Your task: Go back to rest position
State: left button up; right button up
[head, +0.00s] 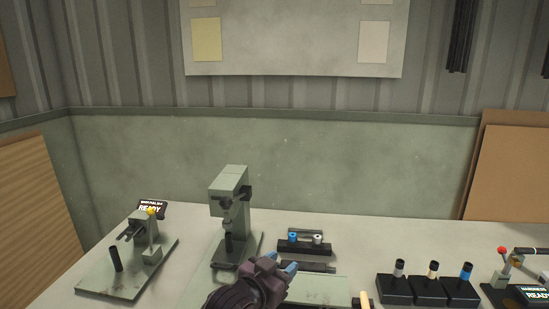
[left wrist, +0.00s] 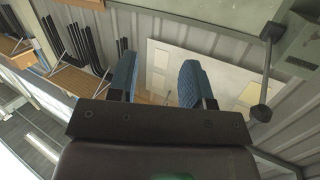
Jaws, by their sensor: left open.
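My left gripper (head: 290,268) shows low in the middle of the head view, above the front of the table. Its two blue fingertips stand apart with nothing between them. In the left wrist view the same blue fingers (left wrist: 155,82) are open and empty, with the wall and a pale board behind them. My right gripper does not show in either view.
A green press (head: 230,215) stands close behind my left gripper. A rack (head: 303,246) with small parts lies just beyond it. Left is a fixture (head: 130,270) with a yellow knob; right are black holders (head: 428,290). The table (head: 360,240) is clear behind them.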

pick_arm(q)
jog(key=s+a+f+n+t+y, duration=0.1)
jog(key=s+a+f+n+y, duration=0.1)
jog(key=s+a+f, duration=0.3)
jog(key=s+a+f+n+y, duration=0.1)
jog(key=a+f+y, duration=0.15)
jog(key=a, duration=0.55)
jog(key=s+a+f+n+t+y, duration=0.1)
jog(key=s+a+f+n+y, duration=0.15)
jog(key=a+f, duration=0.3)
jog(key=s+a+f+g, duration=0.1)
jog(key=s+a+f, duration=0.2)
jog(key=s, duration=0.3)
jog(key=s+a+f+n+g+y, duration=0.1)
jog(key=s+a+f, duration=0.3)
jog(key=s+f, duration=0.1)
jog(key=s+a+f+g+y, duration=0.1)
jog(key=s+a+f+g, duration=0.1)
jog(key=s, duration=0.5)
notch_tip(320, 180, down, 2)
jog(key=shift+a+f, duration=0.1)
jog(key=shift+a, duration=0.65)
